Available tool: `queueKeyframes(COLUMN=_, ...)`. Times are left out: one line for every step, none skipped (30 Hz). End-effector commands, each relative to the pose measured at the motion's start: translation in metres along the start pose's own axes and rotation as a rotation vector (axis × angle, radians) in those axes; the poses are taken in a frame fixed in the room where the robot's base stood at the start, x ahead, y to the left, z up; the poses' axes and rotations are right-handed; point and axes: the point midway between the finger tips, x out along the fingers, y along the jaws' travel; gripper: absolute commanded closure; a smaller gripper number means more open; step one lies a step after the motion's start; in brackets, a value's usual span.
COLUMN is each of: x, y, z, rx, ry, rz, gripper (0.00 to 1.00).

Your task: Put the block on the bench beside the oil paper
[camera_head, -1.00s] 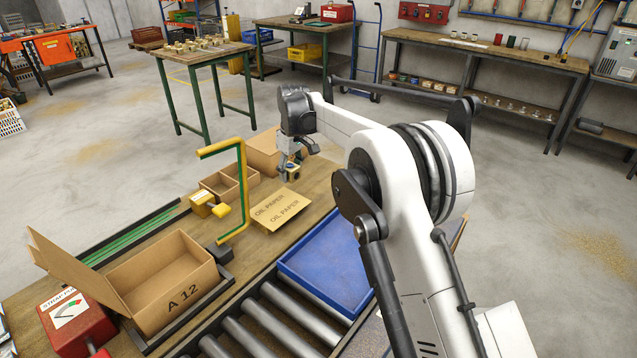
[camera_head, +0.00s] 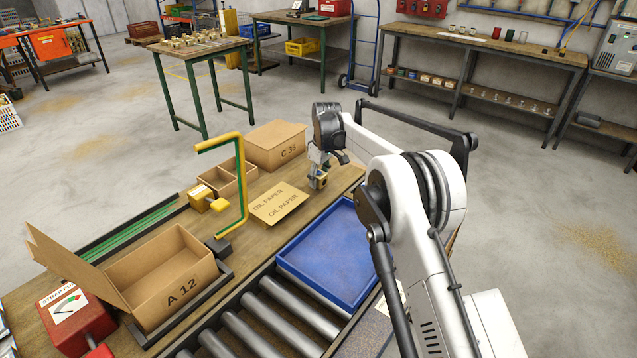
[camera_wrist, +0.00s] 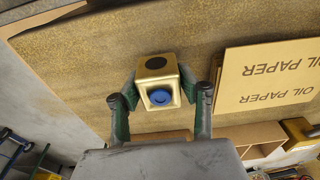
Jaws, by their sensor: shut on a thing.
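The block (camera_wrist: 158,78) is a small brass-coloured cube with a dark round hole on one face and a blue round part on another. My gripper (camera_head: 318,180) is shut on it; in the wrist view the fingers (camera_wrist: 159,100) press it from both sides. In the head view the block (camera_head: 320,181) is low over the bench (camera_head: 345,178), right of the oil paper (camera_head: 278,204); I cannot tell whether it touches the wood. In the wrist view the oil paper (camera_wrist: 268,75) lies flat to the right, apart from the block.
A closed carton marked C 38 (camera_head: 275,146) stands behind the oil paper. A blue tray (camera_head: 335,255) sits in front, beside the rollers (camera_head: 270,325). A yellow-green crank handle (camera_head: 240,190) rises left of the paper. Bare bench lies around the block.

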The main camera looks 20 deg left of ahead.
Motion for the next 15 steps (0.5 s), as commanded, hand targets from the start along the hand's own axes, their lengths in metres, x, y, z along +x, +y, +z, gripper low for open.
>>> queueKeyframes(x=0.007, y=0.0, z=0.001, rx=0.0, ry=0.0, rz=0.0, gripper=1.0)
queueKeyframes(x=0.01, y=0.0, z=0.001, rx=0.0, ry=0.0, rz=0.0, gripper=1.0)
queueKeyframes(x=0.014, y=0.0, z=0.002, rx=0.0, ry=0.0, rz=0.0, gripper=1.0)
queueKeyframes(x=0.015, y=0.0, z=0.002, rx=0.0, ry=0.0, rz=0.0, gripper=1.0)
queueKeyframes(x=0.016, y=0.0, z=0.002, rx=0.0, ry=0.0, rz=0.0, gripper=1.0)
queueKeyframes(x=0.016, y=0.0, z=0.002, rx=0.0, ry=0.0, rz=0.0, gripper=1.0)
queueKeyframes(x=0.016, y=0.0, z=0.002, rx=0.0, ry=0.0, rz=0.0, gripper=1.0)
queueKeyframes(x=0.016, y=0.0, z=0.002, rx=0.0, ry=0.0, rz=0.0, gripper=1.0)
queueKeyframes(x=0.016, y=0.0, z=0.002, rx=0.0, ry=0.0, rz=0.0, gripper=1.0)
queueKeyframes(x=0.016, y=0.0, z=0.002, rx=0.0, ry=0.0, rz=0.0, gripper=1.0)
queueKeyframes(x=0.016, y=0.0, z=0.002, rx=0.0, ry=0.0, rz=0.0, gripper=1.0)
queueKeyframes(x=0.017, y=0.0, z=0.002, rx=0.0, ry=0.0, rz=0.0, gripper=1.0)
queueKeyframes(x=0.017, y=0.0, z=0.002, rx=0.0, ry=0.0, rz=0.0, gripper=1.0)
queueKeyframes(x=0.018, y=0.0, z=0.002, rx=0.0, ry=0.0, rz=0.0, gripper=1.0)
queueKeyframes(x=0.019, y=0.0, z=0.002, rx=0.0, ry=0.0, rz=0.0, gripper=1.0)
